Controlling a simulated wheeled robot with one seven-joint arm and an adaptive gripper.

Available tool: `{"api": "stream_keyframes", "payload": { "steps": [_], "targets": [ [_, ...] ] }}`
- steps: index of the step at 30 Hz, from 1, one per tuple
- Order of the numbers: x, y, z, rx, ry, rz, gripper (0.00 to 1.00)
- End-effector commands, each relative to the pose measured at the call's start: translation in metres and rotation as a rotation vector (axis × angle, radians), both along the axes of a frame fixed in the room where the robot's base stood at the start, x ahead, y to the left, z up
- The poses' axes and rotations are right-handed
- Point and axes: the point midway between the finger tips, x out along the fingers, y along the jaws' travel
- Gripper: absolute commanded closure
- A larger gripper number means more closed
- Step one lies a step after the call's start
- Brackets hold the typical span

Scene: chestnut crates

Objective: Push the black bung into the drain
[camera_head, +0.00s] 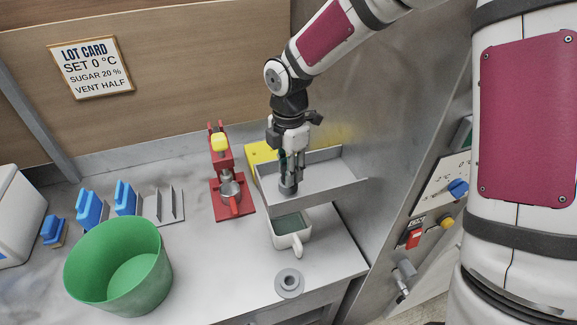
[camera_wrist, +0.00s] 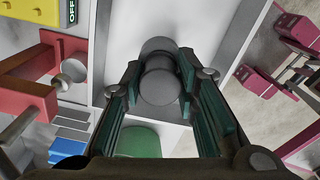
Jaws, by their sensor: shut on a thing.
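My gripper (camera_head: 291,160) points down over the grey metal trough (camera_head: 335,186). It is shut on the dark grey-black bung (camera_head: 288,187), whose lower end is at or just above the trough floor; I cannot tell if it touches. In the wrist view the bung (camera_wrist: 160,86) sits between the two green-lined fingers (camera_wrist: 157,90), with a wider round part beyond it. No drain opening shows clearly; the bung and fingers may hide it.
A white handled jug (camera_head: 301,239) stands below the trough. A grey ring (camera_head: 289,284) lies in front. A red press (camera_head: 233,190) and green bucket (camera_head: 82,268) stand left. The metal wall (camera_head: 380,130) is close on the right.

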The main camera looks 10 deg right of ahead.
Motion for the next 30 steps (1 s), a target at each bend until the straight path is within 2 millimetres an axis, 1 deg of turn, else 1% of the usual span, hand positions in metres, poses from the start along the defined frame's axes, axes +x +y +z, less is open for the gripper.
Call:
{"api": "stream_keyframes", "payload": {
  "steps": [5,6,9,20,23,26,30],
  "targets": [
    [0.0,0.0,-0.005,0.0,0.001,0.0,1.0],
    [0.0,0.0,-0.006,0.0,0.001,0.0,0.7],
    [0.0,0.0,-0.005,0.0,0.001,0.0,0.49],
    [0.0,0.0,-0.003,0.0,0.0,-0.001,0.49],
    [0.001,0.0,0.007,0.0,-0.002,-0.002,0.49],
    [0.001,0.0,0.023,0.0,-0.004,-0.002,0.49],
    [0.001,0.0,0.053,0.0,-0.004,-0.003,0.49]
  ]
}}
